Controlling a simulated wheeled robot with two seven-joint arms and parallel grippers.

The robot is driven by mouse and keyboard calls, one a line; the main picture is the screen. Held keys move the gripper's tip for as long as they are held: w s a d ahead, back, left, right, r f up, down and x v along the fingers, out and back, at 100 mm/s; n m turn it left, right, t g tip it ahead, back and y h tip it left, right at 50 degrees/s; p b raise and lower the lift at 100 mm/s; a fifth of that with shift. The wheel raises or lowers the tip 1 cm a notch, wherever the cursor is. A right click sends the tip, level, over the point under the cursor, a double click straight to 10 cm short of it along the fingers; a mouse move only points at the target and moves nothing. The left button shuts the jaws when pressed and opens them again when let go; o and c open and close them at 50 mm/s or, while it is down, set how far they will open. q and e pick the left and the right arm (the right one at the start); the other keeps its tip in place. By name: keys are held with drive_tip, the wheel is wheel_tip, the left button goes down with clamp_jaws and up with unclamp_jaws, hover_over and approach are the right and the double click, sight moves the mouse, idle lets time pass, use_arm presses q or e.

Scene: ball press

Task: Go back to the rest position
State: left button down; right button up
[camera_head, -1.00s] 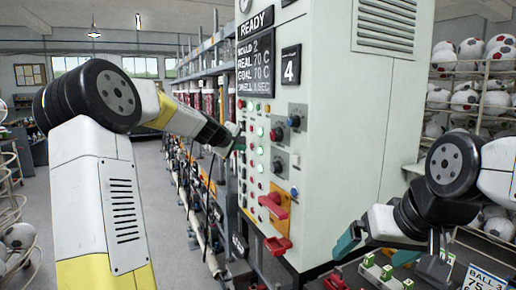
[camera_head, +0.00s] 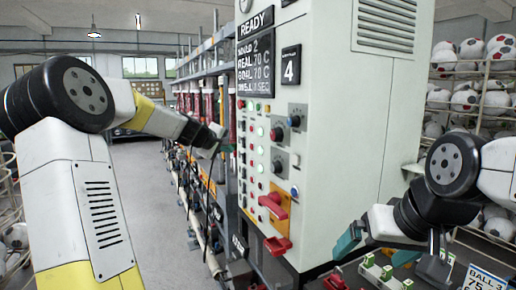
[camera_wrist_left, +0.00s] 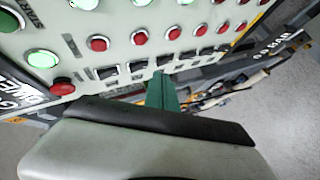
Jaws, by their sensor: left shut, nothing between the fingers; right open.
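My left gripper (camera_head: 217,143) is shut and empty, in front of the left edge of the press's control panel (camera_head: 262,205). In the left wrist view its green fingers (camera_wrist_left: 163,91) are together, with rows of red buttons (camera_wrist_left: 132,35) beyond them. A gap to the panel shows in the head view. My right gripper (camera_head: 376,250) is open at the lower right, beside the press cabinet (camera_head: 350,150). Its teal finger shows clearly; its other finger is partly hidden. The display (camera_head: 256,60) reads READY, mould 2, real 70 C and goal 70 C.
Two red handles (camera_head: 274,205) stick out low on the panel. A long shelf rack (camera_head: 205,90) runs back on the left. Ball racks (camera_head: 470,85) stand at the right. Small green-and-white blocks (camera_head: 386,272) lie below my right gripper. Open floor (camera_head: 150,200) lies at centre left.

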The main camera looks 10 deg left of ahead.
idle(0.3)
use_arm(q)
drive_tip(key=s+d+f+m+g, duration=0.25)
drive_tip(key=s+d+m, duration=0.35)
drive_tip(key=s+d, duration=0.7)
drive_tip(key=s+a+f+m+g, duration=0.2)
drive_tip(key=s, duration=1.2)
drive_tip(key=s+a+f+m+g+y, duration=0.1)
drive_tip(key=s+a+f+m, duration=0.1)
drive_tip(key=s, duration=1.3)
drive_tip(key=shift+s+f+m+g, duration=0.15)
drive_tip(key=shift+f+m+g, duration=0.2)
drive_tip(key=shift+f+m, duration=0.5)
drive_tip(key=shift+d, duration=0.1)
